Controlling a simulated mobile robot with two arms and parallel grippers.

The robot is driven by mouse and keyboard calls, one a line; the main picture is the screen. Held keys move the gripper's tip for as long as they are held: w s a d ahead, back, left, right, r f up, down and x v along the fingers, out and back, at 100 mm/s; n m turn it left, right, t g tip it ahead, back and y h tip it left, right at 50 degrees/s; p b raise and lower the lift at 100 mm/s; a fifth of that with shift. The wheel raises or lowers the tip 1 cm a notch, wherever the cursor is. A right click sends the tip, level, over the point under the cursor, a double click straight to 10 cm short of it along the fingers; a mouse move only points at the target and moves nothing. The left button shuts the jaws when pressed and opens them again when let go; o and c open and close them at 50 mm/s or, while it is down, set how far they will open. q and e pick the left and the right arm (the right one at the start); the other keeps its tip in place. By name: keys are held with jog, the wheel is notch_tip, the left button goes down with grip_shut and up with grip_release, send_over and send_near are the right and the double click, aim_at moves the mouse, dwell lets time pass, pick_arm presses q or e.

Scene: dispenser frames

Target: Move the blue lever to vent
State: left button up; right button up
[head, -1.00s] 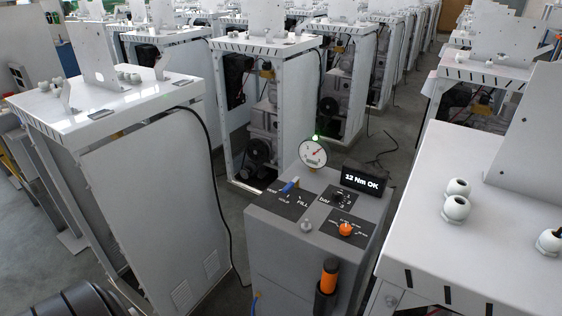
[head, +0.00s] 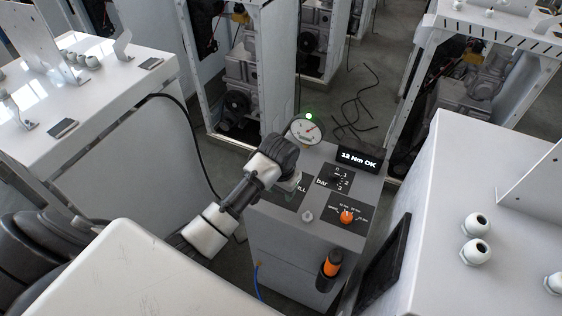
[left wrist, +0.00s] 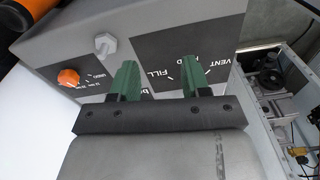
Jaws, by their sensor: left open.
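The grey console (head: 262,228) stands in the middle of the head view. Its dark lever panel (head: 284,196) is partly covered by my left gripper (head: 290,184), which reaches down over it from the left. The blue lever is hidden behind the gripper in the head view and cannot be made out in the left wrist view. In the left wrist view my left gripper (left wrist: 157,80) has its two green fingers apart, with no object visible between them. Beyond them the panel (left wrist: 188,50) shows VENT and FILL labels and a partly covered label. My right gripper is out of view.
An orange knob (head: 347,216), an orange-and-black handle (head: 329,268), a round gauge (head: 306,129) with a green light, and a "12 Nm OK" display (head: 358,161) are on the console. White cabinets stand close at left (head: 110,80) and right (head: 440,230).

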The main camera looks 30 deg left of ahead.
pick_arm(q)
jog(key=w+a+r+n+g, duration=0.15)
jog(key=w+a+r, duration=0.25)
jog(key=w+r, duration=0.45)
jog(key=shift+t, duration=0.25)
jog(key=f, duration=0.8)
jog(key=f+p, duration=0.1)
jog(key=f, duration=0.3)
jog(key=shift+w+f, duration=0.3)
jog(key=shift+w, duration=0.1)
jog(key=shift+c, duration=0.2)
grip_shut()
